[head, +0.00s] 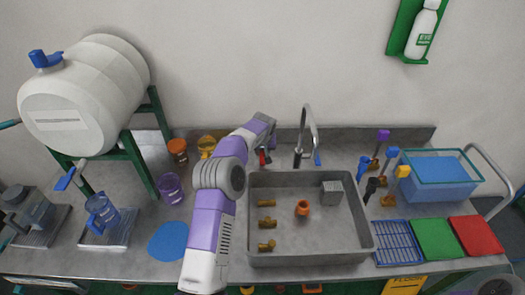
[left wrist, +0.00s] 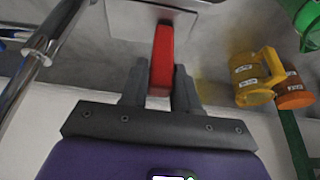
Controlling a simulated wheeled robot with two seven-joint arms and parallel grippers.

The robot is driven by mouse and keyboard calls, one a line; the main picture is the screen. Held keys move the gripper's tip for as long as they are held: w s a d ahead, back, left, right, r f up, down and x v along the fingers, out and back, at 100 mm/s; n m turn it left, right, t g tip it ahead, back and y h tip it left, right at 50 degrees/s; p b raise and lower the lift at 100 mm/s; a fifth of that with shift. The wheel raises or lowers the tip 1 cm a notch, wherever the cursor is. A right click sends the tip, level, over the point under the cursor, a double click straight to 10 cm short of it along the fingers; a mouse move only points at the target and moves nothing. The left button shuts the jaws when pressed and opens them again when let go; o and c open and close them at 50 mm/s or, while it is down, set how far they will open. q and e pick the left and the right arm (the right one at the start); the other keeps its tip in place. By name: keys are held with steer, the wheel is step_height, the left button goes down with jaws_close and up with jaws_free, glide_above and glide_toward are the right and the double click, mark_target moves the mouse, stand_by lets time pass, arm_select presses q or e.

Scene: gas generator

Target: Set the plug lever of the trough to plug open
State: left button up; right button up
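The trough (head: 345,215) is a grey sink set in the counter. A red lever (head: 262,157) is at its back left corner, left of the chrome faucet (head: 308,130). In the left wrist view the red lever (left wrist: 162,60) stands out from a pale block, between the two dark fingers of my left gripper (left wrist: 160,85). The fingers look closed against its sides. In the head view the left gripper (head: 267,143) is small and partly hidden by its own arm. A blue lever (head: 317,159) is right of the faucet. My right gripper is not in view.
Several brass fittings (head: 266,224), an orange part (head: 302,208) and a grey block (head: 331,193) lie in the trough. A yellow mug (left wrist: 255,78) and an orange-brown jar (left wrist: 295,93) stand near the left gripper. A white barrel (head: 90,90) is at left.

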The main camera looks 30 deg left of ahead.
arm_select(q)
jaws_close()
steer(key=shift+w+d+m+g+y+p, duration=0.15)
steer(key=shift+w+d+g+y+p, duration=0.15)
steer(key=shift+d+y+p, duration=0.2)
steer(key=shift+w+d+m+g+y+p, duration=0.2)
steer(key=shift+d+g+y+p, duration=0.15)
steer(key=shift+y+p, duration=0.25)
steer(key=shift+w+d+f+g+y+p, duration=0.25)
steer(key=shift+d+y+p, duration=0.15)
steer(key=shift+y, duration=0.1)
steer(key=shift+w+d+f+m+y, duration=0.15)
steer(key=shift+m+y, duration=0.1)
steer(key=shift+y, duration=0.25)
steer(key=shift+d+g, duration=0.1)
steer(key=shift+g, duration=0.2)
steer(key=shift+d, duration=0.1)
steer(key=o, duration=0.7)
jaws_free()
